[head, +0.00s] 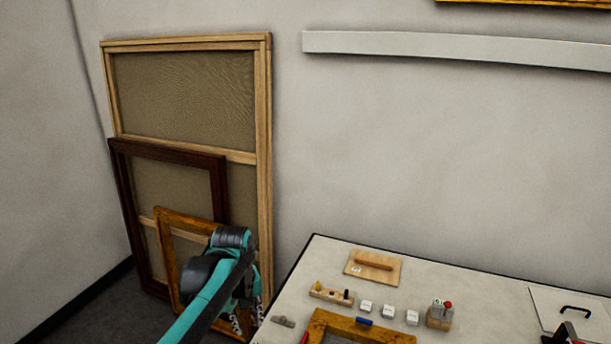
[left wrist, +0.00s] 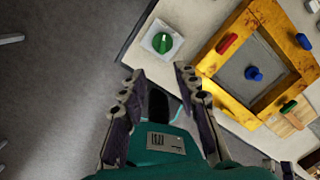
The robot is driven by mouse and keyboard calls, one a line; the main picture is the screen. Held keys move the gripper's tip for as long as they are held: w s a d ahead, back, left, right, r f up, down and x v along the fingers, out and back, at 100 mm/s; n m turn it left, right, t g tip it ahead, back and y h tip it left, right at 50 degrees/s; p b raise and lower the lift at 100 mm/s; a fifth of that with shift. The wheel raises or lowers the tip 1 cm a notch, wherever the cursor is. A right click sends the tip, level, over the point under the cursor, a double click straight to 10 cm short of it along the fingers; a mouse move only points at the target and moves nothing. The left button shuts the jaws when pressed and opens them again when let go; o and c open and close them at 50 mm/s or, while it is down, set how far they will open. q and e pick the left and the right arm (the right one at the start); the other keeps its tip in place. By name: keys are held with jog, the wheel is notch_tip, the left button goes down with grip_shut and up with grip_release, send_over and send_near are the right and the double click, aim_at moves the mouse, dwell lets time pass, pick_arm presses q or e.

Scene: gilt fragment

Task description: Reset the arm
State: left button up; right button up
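My left arm comes in from the lower left in the head view, and its gripper (head: 248,318) hangs low beside the left edge of the table, in front of the leaning frames. In the left wrist view the two fingers of the left gripper (left wrist: 158,78) stand apart with nothing between them. They are near the table's edge, above the dark floor. I do not see my right gripper for certain; a dark and red shape (head: 567,333) at the bottom right edge is cut off and unclear.
A pale table (head: 460,285) carries a gilt frame (head: 362,325), a wooden float (head: 374,266), several white blocks (head: 388,311) and a wooden block with coloured knobs (head: 440,313). In the wrist view a green knob sits on a white plate (left wrist: 150,44). Frames (head: 264,120) lean against the wall.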

pick_arm(q)
jog(key=s+a+f+n+t+b, duration=0.1)
jog(key=s+n, duration=0.6)
jog(key=n, duration=0.8)
jog(key=s+a+f+n+t, duration=0.1)
jog(key=s+n+t, duration=0.4)
jog(key=n, duration=1)
jog(key=s+f, duration=0.1)
jog(key=s, duration=0.2)
jog(key=shift+s+a+f+b, duration=0.25)
jog(key=shift+a+f+b, duration=0.1)
jog(key=shift+b, duration=0.05)
